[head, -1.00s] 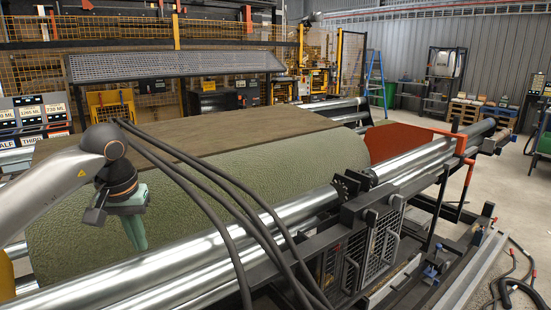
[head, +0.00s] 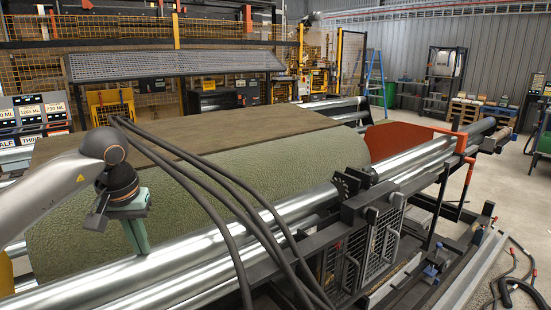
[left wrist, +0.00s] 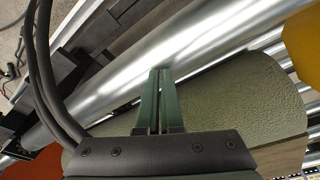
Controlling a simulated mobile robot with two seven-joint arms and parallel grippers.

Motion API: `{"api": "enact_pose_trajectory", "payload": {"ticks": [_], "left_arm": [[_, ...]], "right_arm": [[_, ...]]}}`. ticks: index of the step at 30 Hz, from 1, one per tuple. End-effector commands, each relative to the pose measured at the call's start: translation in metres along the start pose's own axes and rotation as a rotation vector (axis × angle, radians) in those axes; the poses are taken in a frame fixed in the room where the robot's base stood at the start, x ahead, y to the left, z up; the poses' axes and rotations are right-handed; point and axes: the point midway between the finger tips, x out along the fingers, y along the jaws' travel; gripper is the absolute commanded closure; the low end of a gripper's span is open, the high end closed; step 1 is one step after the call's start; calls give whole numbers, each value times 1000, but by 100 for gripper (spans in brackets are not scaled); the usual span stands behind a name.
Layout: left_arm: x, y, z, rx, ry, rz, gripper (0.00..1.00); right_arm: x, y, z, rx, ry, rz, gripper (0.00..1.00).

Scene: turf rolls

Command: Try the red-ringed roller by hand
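Long bright steel rollers (head: 205,255) run along the near side of the machine, beside a large green turf roll (head: 270,168). I cannot make out a red ring on any roller. My left gripper (head: 142,248) points down with its green fingertips at the upper edge of the near roller. In the left wrist view, its two green fingers (left wrist: 160,75) lie close together with nothing between them, and the tips overlap the roller (left wrist: 185,50). I cannot tell whether they touch it. My right gripper is not in view.
Black hoses (head: 215,200) arch over the turf roll and the rollers, right of my left gripper. A brown board-like sheet (head: 190,135) lies on top of the turf. An orange-red bracket (head: 466,145) stands at the rollers' far right end. Wire-mesh guards (head: 375,243) stand in front.

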Motion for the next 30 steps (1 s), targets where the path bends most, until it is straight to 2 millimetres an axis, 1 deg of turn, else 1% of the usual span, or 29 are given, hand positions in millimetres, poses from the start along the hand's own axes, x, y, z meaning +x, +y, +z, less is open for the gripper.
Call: {"api": "enact_pose_trajectory", "payload": {"ticks": [1,13,26,30], "left_arm": [[6,2,6,5,-15,-4,100],[8,9,21,7,-24,-8,100],[8,11,24,7,-24,-7,100],[2,11,22,7,-24,-7,100]], "right_arm": [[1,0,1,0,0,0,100],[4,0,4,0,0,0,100],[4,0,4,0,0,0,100],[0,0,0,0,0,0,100]]}}
